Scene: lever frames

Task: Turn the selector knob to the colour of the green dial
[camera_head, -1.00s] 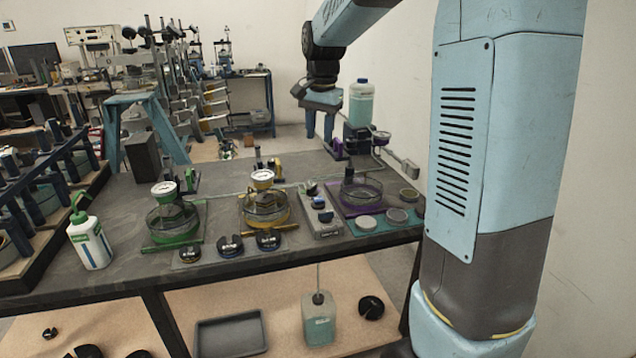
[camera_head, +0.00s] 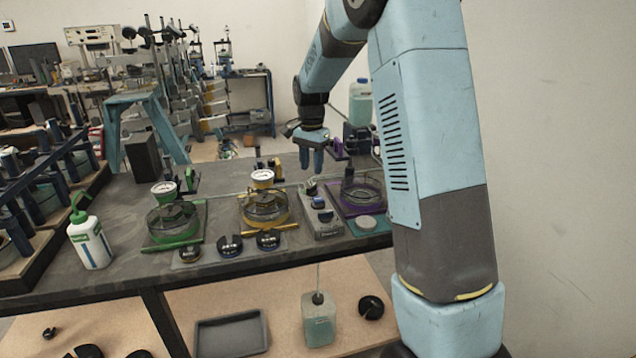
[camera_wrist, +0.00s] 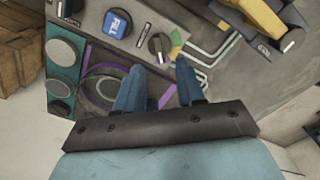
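The selector knob (camera_wrist: 160,46) is dark and round, on a grey control box (camera_head: 322,222). Green and yellow patches (camera_wrist: 176,40) show beside it in the wrist view; where its pointer stands is too small to tell for sure. The green dial (camera_head: 164,188) is a white-faced gauge above a glass dish on a green base, at the left of the bench. My gripper (camera_head: 311,163) points down above the box's far end. In the wrist view, its blue fingers (camera_wrist: 160,82) are apart with nothing between them, and the knob shows beyond the gap.
A blue button (camera_wrist: 117,24) sits on the same box. A yellow gauge (camera_head: 262,178) and dish stand left of the box, a purple-based dish (camera_head: 362,192) right of it. Round pucks (camera_head: 230,246) line the front edge. A white bottle (camera_head: 91,243) stands far left.

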